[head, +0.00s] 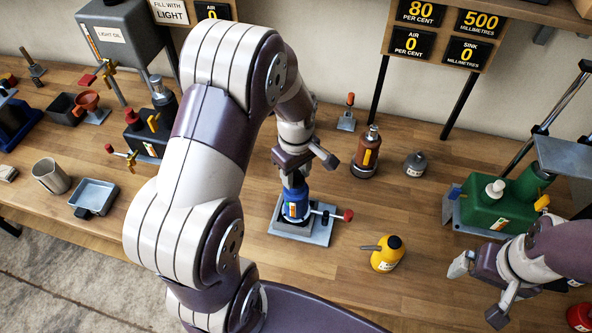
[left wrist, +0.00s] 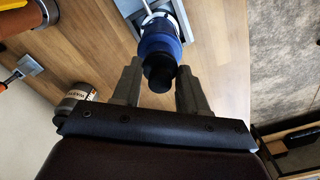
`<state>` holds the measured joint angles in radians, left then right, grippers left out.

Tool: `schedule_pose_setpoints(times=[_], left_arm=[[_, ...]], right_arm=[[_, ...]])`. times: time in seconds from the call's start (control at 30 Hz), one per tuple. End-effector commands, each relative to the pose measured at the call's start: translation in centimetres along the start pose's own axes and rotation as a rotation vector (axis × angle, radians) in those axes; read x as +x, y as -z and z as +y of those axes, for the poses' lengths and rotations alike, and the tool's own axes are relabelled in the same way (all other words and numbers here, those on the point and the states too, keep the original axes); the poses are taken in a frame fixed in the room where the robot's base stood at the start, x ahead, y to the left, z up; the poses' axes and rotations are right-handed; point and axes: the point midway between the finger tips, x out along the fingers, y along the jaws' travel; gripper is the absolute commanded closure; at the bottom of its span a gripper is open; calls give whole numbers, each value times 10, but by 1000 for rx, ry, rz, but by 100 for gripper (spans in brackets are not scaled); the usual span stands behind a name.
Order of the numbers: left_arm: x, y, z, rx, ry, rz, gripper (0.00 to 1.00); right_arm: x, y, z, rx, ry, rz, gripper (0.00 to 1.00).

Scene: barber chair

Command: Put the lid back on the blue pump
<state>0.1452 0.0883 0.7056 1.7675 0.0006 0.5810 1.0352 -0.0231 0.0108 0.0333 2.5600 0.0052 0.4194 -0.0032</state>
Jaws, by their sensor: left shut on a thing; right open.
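The blue pump (head: 296,211) stands upright on a grey metal plate (head: 318,236) in the middle of the bench. It also shows in the left wrist view (left wrist: 158,40). My left gripper (head: 294,180) is directly above it, pointing down. Its fingers (left wrist: 160,88) are shut on a black knob-like piece (left wrist: 159,73), which seems to be the lid, in line with the blue body. I cannot tell whether the lid touches the pump or is seated. My right gripper (head: 478,288) is open and empty at the right, in front of the green machine.
A red-knobbed lever (head: 340,215) sticks out right of the pump. A yellow oil can (head: 386,254) stands front right of the plate. A brown bottle (head: 366,155) and a grey pot (head: 415,164) stand behind. A green machine (head: 500,207) fills the right. Bench between them is clear.

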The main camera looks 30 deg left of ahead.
Motion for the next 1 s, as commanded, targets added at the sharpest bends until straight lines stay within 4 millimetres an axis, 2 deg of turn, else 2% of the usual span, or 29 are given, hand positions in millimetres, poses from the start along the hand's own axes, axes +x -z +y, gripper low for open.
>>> schedule_pose_setpoints(times=[0.9, 0.93, 1.0], left_arm=[[1, 0, 0, 0, -1, 0, 91], [1, 0, 0, 0, -1, 0, 48], [1, 0, 0, 0, -1, 0, 28]], right_arm=[[-3, 0, 0, 0, 0, 0, 2], [-3, 0, 0, 0, 0, 0, 2], [-3, 0, 0, 0, 0, 0, 2]])
